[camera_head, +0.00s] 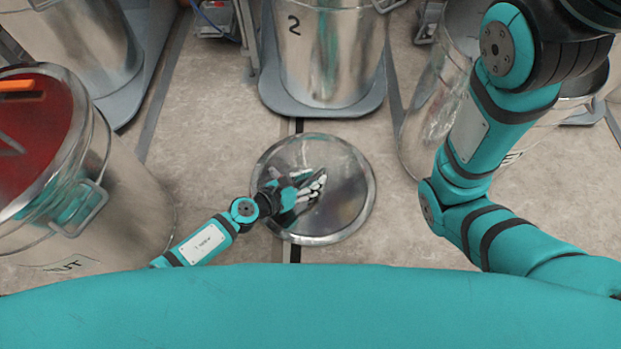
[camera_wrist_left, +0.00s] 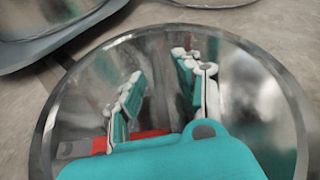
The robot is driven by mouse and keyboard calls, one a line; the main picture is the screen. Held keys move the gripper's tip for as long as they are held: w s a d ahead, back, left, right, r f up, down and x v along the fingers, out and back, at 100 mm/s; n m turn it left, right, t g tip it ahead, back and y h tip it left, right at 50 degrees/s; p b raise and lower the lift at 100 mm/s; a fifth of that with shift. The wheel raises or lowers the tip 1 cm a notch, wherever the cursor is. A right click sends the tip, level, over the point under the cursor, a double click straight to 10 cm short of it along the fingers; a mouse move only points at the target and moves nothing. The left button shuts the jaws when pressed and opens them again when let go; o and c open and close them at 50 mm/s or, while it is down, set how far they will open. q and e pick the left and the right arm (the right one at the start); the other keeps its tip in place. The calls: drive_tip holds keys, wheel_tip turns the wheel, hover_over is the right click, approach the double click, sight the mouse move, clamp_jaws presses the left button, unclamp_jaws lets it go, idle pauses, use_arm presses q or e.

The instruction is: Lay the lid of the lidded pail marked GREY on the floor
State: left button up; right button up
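A round shiny metal lid (camera_head: 345,205) appears to lie flat on the floor in the middle of the head view, across a dark floor line. It also fills most of the left wrist view (camera_wrist_left: 255,100). My left gripper (camera_head: 312,188) is over the lid's middle, and its fingers (camera_wrist_left: 163,75) stand apart with nothing seen between them. The gripper and reflections hide the lid's centre, so I cannot tell whether they touch. An uncovered metal pail (camera_head: 425,125) stands at the right, partly behind my right arm; its marking is not readable. My right gripper is out of view.
A metal pail marked 2 (camera_head: 335,55) stands on a grey base (camera_head: 290,103) just behind the lid. A large pail with a red top (camera_head: 35,135) stands at the left. Another pail (camera_head: 70,50) is at the back left. Bare floor (camera_head: 215,110) lies left of the lid.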

use_arm(q)
drive_tip(key=shift+s+a+f, duration=0.1)
drive_tip(key=shift+s+a, duration=0.1)
drive_tip(key=shift+a, duration=0.05)
drive_tip(key=v, duration=1.1)
drive_tip(key=shift+s+a+r, duration=0.15)
drive_tip(key=shift+a+r, duration=0.05)
drive_tip(key=shift+r, duration=0.15)
